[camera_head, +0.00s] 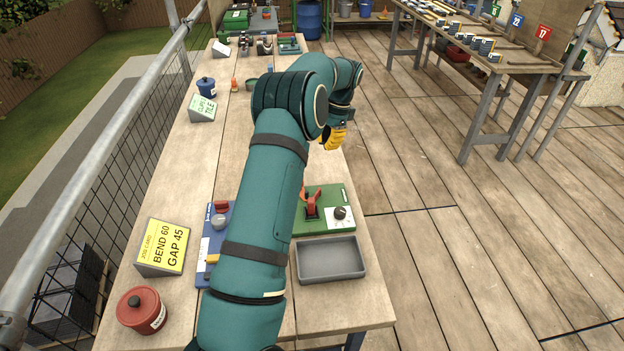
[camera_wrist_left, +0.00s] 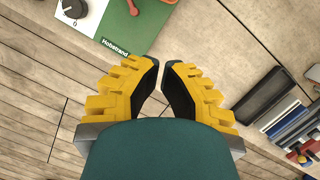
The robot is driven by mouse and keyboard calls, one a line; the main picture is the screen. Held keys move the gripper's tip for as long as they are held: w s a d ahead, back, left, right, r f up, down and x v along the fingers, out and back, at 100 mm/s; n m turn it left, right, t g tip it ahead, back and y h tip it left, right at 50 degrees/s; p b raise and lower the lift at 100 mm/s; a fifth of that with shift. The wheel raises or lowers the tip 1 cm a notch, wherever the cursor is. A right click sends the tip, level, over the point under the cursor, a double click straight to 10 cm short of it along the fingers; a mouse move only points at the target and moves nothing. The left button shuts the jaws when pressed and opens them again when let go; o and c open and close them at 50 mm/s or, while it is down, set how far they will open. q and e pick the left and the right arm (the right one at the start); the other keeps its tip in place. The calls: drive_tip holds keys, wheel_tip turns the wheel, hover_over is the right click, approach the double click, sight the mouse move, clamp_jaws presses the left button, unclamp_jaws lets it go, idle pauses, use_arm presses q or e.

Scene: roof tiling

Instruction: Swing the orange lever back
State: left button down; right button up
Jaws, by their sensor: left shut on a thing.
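My left gripper (camera_head: 334,137) is beyond the green device in the head view, apart from the lever. In the left wrist view its yellow fingers (camera_wrist_left: 161,66) have their tips close together. What they hold cannot be made out. My left arm hides part of the bench. My right gripper is not in view.
A grey tray (camera_head: 330,272) lies in front of the green device. A blue device (camera_head: 214,235), a yellow sign (camera_head: 165,247) and a red pot (camera_head: 143,309) are to the left. A second bench (camera_head: 535,62) stands at the back right. The deck between is clear.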

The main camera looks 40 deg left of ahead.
use_arm(q)
drive_tip(key=shift+m, duration=0.5)
drive_tip(key=b+x, duration=0.1)
drive_tip(key=x, duration=0.2)
drive_tip(key=b+x, duration=0.1)
drive_tip(key=x, duration=0.2)
drive_tip(key=w+b+x, duration=0.1)
drive_tip(key=x, duration=0.2)
drive_tip(key=shift+d+f, duration=0.4)
drive_tip(key=shift+f, duration=0.05)
drive_tip(key=s, duration=0.2)
drive_tip(key=a+b, duration=0.1)
drive_tip(key=shift+s+f, duration=0.3)
drive_tip(key=shift+s, duration=0.1)
drive_tip(key=shift+s+a, duration=0.15)
drive_tip(key=shift+s, duration=0.4)
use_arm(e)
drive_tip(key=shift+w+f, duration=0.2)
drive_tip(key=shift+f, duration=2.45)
use_arm(q)
drive_tip(key=shift+s, duration=0.1)
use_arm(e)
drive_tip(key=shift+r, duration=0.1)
